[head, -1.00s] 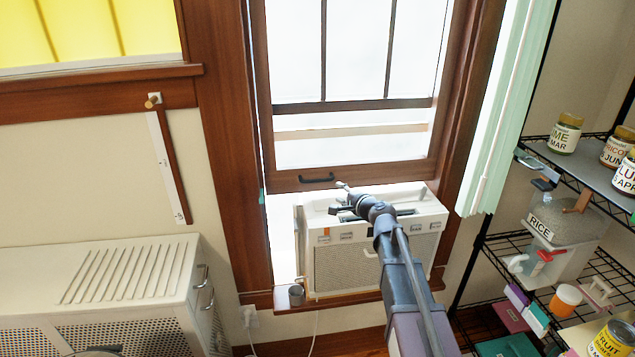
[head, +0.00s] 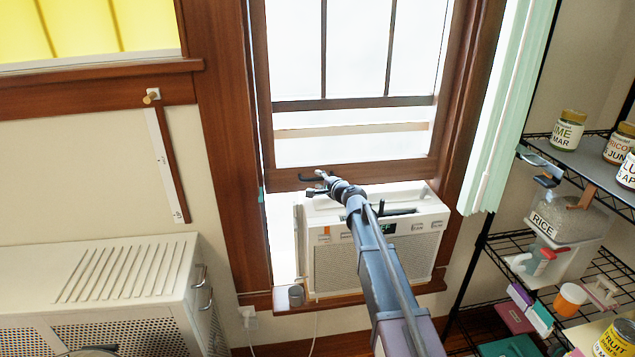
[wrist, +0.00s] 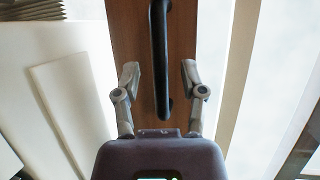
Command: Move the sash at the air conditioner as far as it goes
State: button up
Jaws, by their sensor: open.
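The window sash (head: 395,174) has a brown wooden bottom rail and stands raised just above the white air conditioner (head: 330,268) on the sill. Its dark bar handle (head: 306,179) is on the left part of the rail, partly hidden by my gripper. My gripper (head: 318,182) is at the handle in the head view. In the wrist view, my gripper (wrist: 159,70) is open, with one finger on each side of the black handle (wrist: 160,45). Gaps show between the fingers and the handle. The sash's wooden rail (wrist: 130,35) lies behind it.
Pale green blinds (head: 500,110) hang right of the window. A wire shelf with jars and a rice bin (head: 560,225) is at the right. A beige cabinet (head: 110,275) is at lower left.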

aim_at(311, 184)
jog(key=shift+x, duration=0.75)
grip_shut()
notch_tip(311, 184, down, 3)
jog(key=b, duration=0.3)
jog(key=shift+s, duration=0.3)
